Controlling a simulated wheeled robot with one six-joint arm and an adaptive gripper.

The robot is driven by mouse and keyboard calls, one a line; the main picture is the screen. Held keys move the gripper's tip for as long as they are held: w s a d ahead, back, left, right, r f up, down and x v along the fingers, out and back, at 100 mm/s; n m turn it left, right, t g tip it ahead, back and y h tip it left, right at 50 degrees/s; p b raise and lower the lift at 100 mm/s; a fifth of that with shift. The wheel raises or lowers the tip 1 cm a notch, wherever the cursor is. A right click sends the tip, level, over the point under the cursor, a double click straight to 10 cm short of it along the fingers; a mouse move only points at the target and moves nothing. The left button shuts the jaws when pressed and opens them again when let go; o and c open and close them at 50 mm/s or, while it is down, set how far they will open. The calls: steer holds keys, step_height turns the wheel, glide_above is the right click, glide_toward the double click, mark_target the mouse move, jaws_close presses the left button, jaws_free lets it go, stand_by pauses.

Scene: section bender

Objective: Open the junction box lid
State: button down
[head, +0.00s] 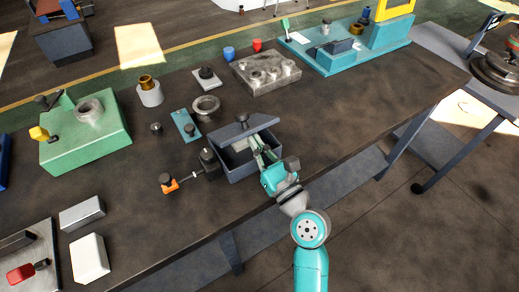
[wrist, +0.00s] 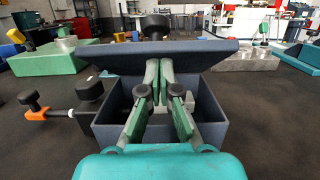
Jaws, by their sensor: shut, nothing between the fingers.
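The junction box (head: 232,174) is a dark blue-grey box near the front edge of the workbench. Its lid (head: 252,131) is partly raised and tilted, with a black knob (head: 242,118) on it; the gap faces me. In the wrist view the box (wrist: 212,108) shows below the lid (wrist: 205,57). My gripper (head: 258,150) reaches over the box's near side into the gap. Its green and grey fingers (wrist: 159,68) are shut and empty, tips under the lid. They appear close to or against its underside; I cannot tell if they touch.
A black clamp with an orange end (head: 168,183) stands just left of the box. A blue plate (head: 185,124), a metal ring (head: 206,104) and a grey block with round recesses (head: 266,72) lie behind. The bench top (head: 385,88) to the right is clear.

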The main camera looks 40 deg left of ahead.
mark_target(252, 129)
steer(key=shift+r, duration=0.1)
stand_by(0.3)
steer(key=shift+w+a+r, duration=0.1)
steer(key=shift+a+r, duration=0.2)
steer(key=shift+r, duration=0.3)
steer(key=shift+w+a+r, duration=0.15)
steer(key=shift+a+r, duration=0.1)
steer(key=shift+r, duration=0.3)
steer(key=shift+w+a+r, duration=0.1)
steer(key=shift+a+r, duration=0.2)
steer(key=shift+r, duration=0.3)
steer(key=shift+w+a+r, duration=0.2)
steer(key=shift+a+r, duration=0.3)
steer(key=shift+r, duration=0.05)
steer(key=shift+w+a+r, duration=0.2)
steer(key=shift+a+r, duration=0.25)
steer(key=shift+r, duration=0.05)
